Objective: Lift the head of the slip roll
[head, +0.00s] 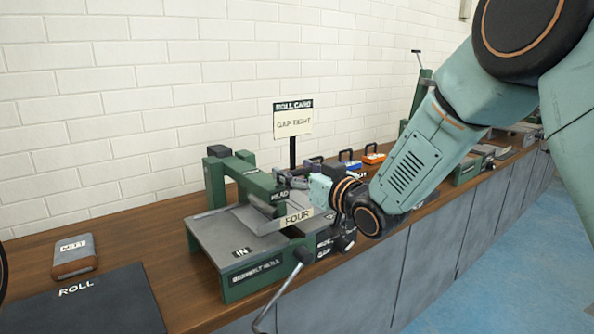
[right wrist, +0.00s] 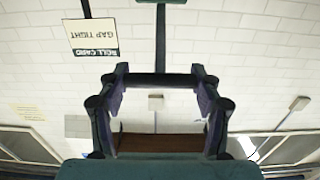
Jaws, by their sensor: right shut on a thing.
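The slip roll (head: 250,270) is a green machine with a grey bed on the wooden bench, in the middle of the head view. Its green head (head: 262,184), marked HEAD, spans above a grey roller (head: 264,206). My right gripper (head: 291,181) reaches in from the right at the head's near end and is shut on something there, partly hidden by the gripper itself. In the right wrist view, a dark bar (right wrist: 160,80) lies between its two fingers; it looks like a handle. My left gripper is not in view.
A crank handle (head: 278,286) juts out in front of the slip roll. A roll card (head: 293,120) stands behind it on a post. A MITT block (head: 73,262) and a dark ROLL mat (head: 85,305) lie left. Blue and orange handled items (head: 373,158) stand behind my arm.

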